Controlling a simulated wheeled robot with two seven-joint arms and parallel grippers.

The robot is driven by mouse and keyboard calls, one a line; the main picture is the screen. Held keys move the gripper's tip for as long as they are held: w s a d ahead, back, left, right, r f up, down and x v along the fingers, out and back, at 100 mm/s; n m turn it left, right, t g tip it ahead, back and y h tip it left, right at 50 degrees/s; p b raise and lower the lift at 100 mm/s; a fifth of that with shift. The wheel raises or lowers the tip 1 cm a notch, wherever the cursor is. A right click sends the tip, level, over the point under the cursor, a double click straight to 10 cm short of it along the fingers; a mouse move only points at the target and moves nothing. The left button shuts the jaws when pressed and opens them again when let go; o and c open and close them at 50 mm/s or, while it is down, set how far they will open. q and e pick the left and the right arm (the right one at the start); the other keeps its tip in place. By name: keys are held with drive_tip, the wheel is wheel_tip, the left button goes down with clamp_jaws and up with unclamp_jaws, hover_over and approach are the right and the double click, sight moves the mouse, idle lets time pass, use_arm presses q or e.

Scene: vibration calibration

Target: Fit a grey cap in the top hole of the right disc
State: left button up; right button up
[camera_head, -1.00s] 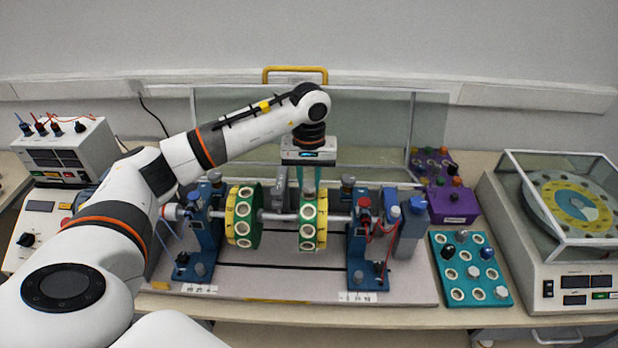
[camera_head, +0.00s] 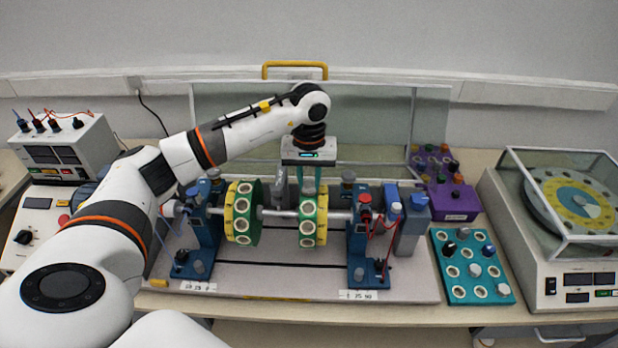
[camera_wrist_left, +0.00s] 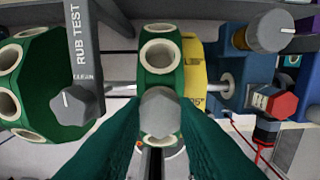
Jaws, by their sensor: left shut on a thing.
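My left gripper (camera_head: 308,188) points down over the right disc (camera_head: 320,226), a green and yellow wheel with pale-rimmed holes around its edge. It is shut on a grey cap (camera_wrist_left: 160,112), which shows between the green fingers in the left wrist view. The cap is at the top of the right disc and overlaps a pale-rimmed hole (camera_wrist_left: 160,140). I cannot tell whether it is in the hole or just above it. Another open hole (camera_wrist_left: 160,53) shows beside it. My right gripper is not in view.
The left disc (camera_head: 243,213) shares the shaft, between blue supports (camera_head: 361,252). A teal plate (camera_head: 473,292) with holes and several caps lies to the right. A purple box (camera_head: 455,203) and a glass-covered machine (camera_head: 570,285) stand at the right. A clear screen (camera_head: 385,130) stands behind.

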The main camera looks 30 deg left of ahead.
use_arm(q)
drive_tip(key=shift+f, duration=0.25)
drive_tip(key=o, duration=1)
wheel_tip(320, 180, up, 12)
drive_tip(key=b, duration=0.2)
drive_tip(key=shift+b, duration=0.3)
